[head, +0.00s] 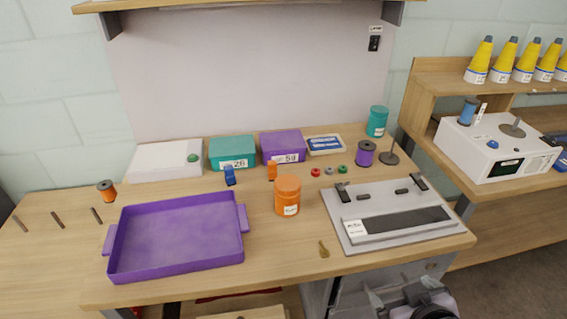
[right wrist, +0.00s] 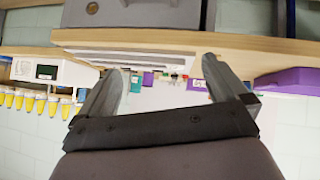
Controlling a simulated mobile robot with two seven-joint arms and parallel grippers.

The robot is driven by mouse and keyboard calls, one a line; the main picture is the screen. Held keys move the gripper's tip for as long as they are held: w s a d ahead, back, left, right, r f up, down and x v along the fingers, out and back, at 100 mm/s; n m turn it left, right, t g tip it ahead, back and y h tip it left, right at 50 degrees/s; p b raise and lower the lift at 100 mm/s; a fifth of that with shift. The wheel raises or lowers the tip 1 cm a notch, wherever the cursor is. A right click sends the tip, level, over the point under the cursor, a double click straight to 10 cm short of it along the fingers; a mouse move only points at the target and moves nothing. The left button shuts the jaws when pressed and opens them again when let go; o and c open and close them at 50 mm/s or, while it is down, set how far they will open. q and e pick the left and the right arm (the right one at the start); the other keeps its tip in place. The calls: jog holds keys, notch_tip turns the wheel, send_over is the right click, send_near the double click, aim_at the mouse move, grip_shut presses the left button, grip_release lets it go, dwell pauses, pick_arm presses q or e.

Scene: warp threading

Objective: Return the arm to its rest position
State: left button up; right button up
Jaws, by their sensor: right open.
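My right gripper (head: 388,290) is low at the bottom right of the head view, in front of the table's front edge and below the tabletop. In the right wrist view its two fingers (right wrist: 163,85) are spread apart with nothing between them. That view appears upside down, with the table edge (right wrist: 250,42) beyond the fingers. My left gripper is in neither view.
A purple tray (head: 243,250) and a grey board (head: 341,213) lie on the wooden table. An orange jar (head: 287,197) stands between them. A white machine (head: 480,148) stands on the right bench.

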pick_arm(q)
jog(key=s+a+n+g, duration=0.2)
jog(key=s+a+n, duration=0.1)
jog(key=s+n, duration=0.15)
pick_arm(e)
jog(key=s+d+f+m+g, duration=0.1)
jog(key=s+f+g, duration=0.15)
jog(key=s, duration=0.45)
jog(key=s+d+f+g, duration=0.1)
jog(key=s+f+g, duration=0.1)
jog(key=s+g, duration=0.35)
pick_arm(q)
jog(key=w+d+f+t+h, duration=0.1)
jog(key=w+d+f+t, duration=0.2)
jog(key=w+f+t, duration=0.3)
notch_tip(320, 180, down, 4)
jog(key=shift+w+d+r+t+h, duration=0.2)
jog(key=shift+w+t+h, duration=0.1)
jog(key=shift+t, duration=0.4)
pick_arm(e)
jog(key=w+a+f+t+y, duration=0.2)
jog(key=w+f+t, duration=0.3)
jog(key=f+t, duration=0.4)
jog(key=shift+a+y, duration=0.4)
